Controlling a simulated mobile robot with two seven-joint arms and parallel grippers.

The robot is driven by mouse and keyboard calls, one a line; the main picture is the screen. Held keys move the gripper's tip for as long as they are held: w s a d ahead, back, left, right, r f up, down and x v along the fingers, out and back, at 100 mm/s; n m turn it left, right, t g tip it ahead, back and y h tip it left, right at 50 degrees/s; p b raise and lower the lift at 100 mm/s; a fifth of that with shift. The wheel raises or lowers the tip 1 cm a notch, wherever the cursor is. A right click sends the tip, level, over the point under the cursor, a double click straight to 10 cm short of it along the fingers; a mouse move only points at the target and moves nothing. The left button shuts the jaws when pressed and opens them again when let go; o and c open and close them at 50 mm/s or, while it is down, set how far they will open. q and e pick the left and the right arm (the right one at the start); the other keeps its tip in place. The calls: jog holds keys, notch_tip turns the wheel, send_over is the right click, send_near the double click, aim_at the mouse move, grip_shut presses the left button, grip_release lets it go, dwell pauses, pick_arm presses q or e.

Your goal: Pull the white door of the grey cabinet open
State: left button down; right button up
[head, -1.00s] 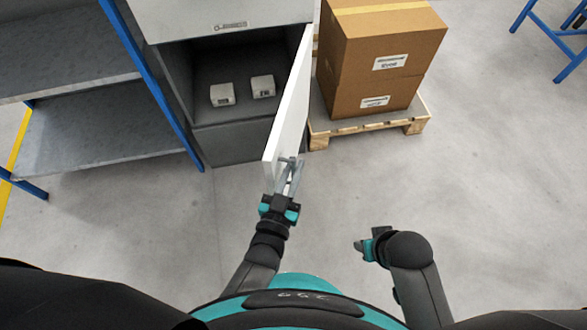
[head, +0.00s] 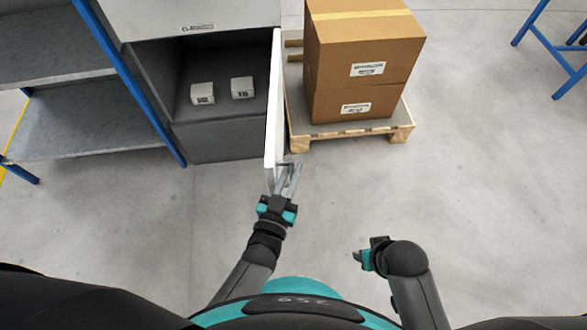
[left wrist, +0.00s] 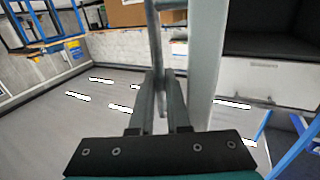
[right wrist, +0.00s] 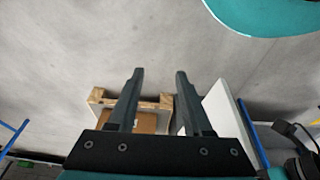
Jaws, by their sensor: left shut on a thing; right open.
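The grey cabinet (head: 222,143) stands at the upper left of the head view with its dark inside exposed. Its white door (head: 272,110) is swung open, seen nearly edge-on, and it points toward me. My left gripper (head: 288,178) is at the door's near end, shut on the door's handle. The metal handle bar (left wrist: 155,45) runs upright between the left fingers in the left wrist view, beside the door (left wrist: 205,60). My right gripper (right wrist: 157,95) is open and empty, away from the door. The door (right wrist: 219,115) also shows in the right wrist view.
Two small white boxes (head: 242,88) sit inside the cabinet. Stacked cardboard boxes (head: 360,65) on a wooden pallet (head: 385,137) stand close to the right of the door. Blue-framed grey shelving (head: 75,90) is at left. The floor in front is clear.

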pick_arm(q)
jog(key=shift+d+h, duration=0.3)
jog(key=shift+d, duration=0.2)
pick_arm(e)
jog(key=shift+f, duration=0.1)
pick_arm(q)
jog(key=c, duration=1.2)
grip_release()
jog(key=shift+o, duration=0.2)
jog(key=p+v, duration=0.3)
jog(key=v, duration=1.2)
jog(key=shift+s+a, duration=0.2)
jog(key=shift+s, duration=0.05)
pick_arm(e)
jog(key=s+d+f, duration=0.1)
jog(key=s+f, duration=0.2)
jog(key=f, duration=0.3)
jog(key=shift+d+g, duration=0.3)
